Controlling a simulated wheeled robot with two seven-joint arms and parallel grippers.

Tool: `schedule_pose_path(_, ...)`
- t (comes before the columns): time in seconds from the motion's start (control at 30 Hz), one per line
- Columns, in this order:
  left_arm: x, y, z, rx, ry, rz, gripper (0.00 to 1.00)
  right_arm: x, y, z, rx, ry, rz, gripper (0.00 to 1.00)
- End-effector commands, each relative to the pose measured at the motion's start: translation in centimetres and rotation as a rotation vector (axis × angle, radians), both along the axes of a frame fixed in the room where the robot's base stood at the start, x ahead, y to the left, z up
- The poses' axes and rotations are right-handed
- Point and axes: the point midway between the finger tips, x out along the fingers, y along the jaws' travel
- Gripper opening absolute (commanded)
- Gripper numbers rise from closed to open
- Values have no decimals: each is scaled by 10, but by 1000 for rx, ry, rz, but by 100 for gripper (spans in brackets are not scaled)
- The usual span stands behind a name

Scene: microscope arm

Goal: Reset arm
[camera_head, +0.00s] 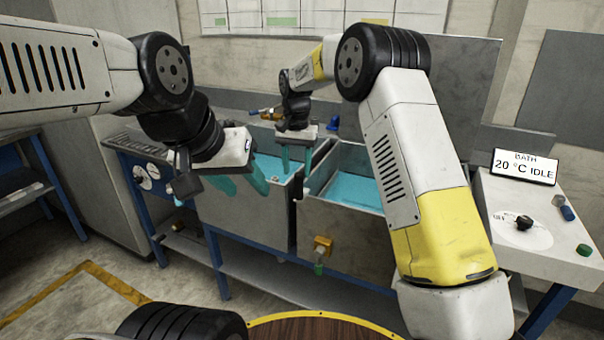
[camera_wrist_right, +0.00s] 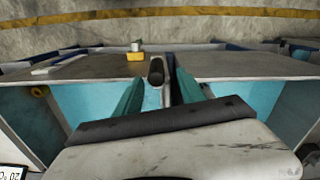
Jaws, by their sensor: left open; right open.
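My left gripper (camera_head: 222,188) is open and empty, its teal fingers spread above the front left of the left basin. My right gripper (camera_head: 296,162) is open over the far side of the basins, near the divider between them. In the right wrist view its teal fingers (camera_wrist_right: 158,92) stand on either side of a black rounded knob on a grey stem (camera_wrist_right: 156,72). I cannot tell whether either finger touches it. The left basin (camera_head: 240,215) and the right basin (camera_head: 345,225) hold blue liquid. The display (camera_head: 525,167) reads "BATH 20 °C IDLE".
A brass tap (camera_head: 322,246) sticks out of the right basin's front. Open floor is at lower left.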

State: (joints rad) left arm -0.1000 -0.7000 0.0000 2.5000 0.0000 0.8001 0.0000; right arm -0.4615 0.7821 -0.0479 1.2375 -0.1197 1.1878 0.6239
Motion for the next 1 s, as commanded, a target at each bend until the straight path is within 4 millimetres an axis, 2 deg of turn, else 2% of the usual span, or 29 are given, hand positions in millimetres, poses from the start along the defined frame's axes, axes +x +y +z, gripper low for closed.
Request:
schedule_pose_path(0.13,0,0,0,0,0,0,47,0,0,14,1,-1,0,47)
schedule_pose_path(0.47,0,0,0,0,0,0,47,0,0,17,1,0,0,47)
schedule_pose_path(0.57,0,0,0,0,0,0,47,-2,-5,23,7,-7,1,47)
schedule_pose_path(0.67,0,0,0,0,0,0,47,-9,-20,44,26,-27,7,47)
schedule_pose_path(0.77,0,0,0,0,0,0,47,-25,-49,77,59,-65,21,47)
schedule_pose_path(0.9,0,0,0,0,0,0,47,-62,-93,122,104,-132,49,47)
schedule_pose_path(1.0,0,0,0,0,0,0,47,-93,-122,145,131,-184,70,47)
